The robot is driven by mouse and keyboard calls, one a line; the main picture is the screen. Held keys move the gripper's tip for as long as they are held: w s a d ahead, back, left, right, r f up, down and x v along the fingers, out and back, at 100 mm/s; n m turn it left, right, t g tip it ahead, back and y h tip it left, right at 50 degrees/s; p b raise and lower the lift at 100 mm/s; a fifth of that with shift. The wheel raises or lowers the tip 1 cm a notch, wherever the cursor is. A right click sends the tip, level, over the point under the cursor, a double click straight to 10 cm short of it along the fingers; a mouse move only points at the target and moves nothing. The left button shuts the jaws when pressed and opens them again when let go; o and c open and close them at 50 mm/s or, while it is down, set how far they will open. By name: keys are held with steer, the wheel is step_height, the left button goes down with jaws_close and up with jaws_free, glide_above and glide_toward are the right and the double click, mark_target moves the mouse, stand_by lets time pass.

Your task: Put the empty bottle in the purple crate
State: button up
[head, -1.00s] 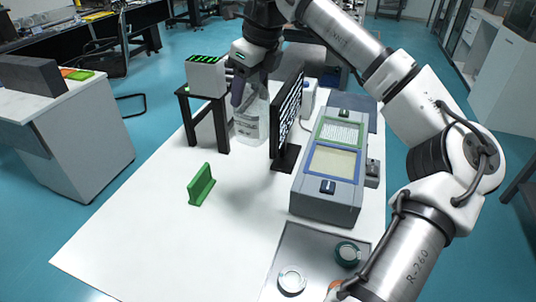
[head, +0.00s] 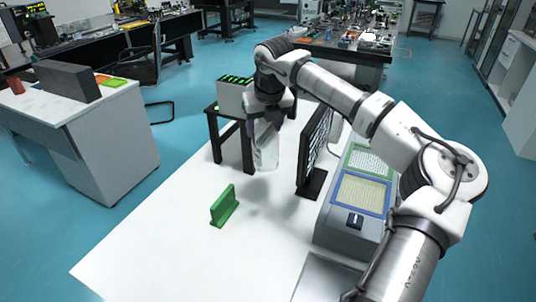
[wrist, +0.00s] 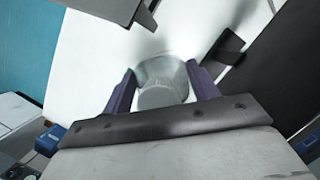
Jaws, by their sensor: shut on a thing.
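A clear bottle (head: 266,148) hangs below my gripper (head: 264,117) in the head view, above the white table beside the small black stand. In the wrist view the bottle's round top (wrist: 162,85) sits between the two purple fingers of my gripper (wrist: 161,88), which is shut on it. The bottle looks roughly upright. I cannot make out its contents. No purple crate shows in either view.
A black stand with a white display box (head: 235,96) is just left of the bottle. A dark upright screen (head: 315,147) and a grey device (head: 352,207) stand to the right. A green bracket (head: 224,205) stands nearer on the white table (head: 160,255).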

mark_target(265, 156)
step_height(265, 156, down, 10)
steer(key=shift+r+p, duration=0.25)
steer(key=shift+p, duration=1)
steer(key=shift+f, duration=0.35)
steer(key=shift+f+b, duration=0.2)
steer(key=shift+b, duration=0.1)
steer(key=o, duration=1.2)
steer(key=shift+r, duration=0.1)
steer(key=shift+r, duration=0.1)
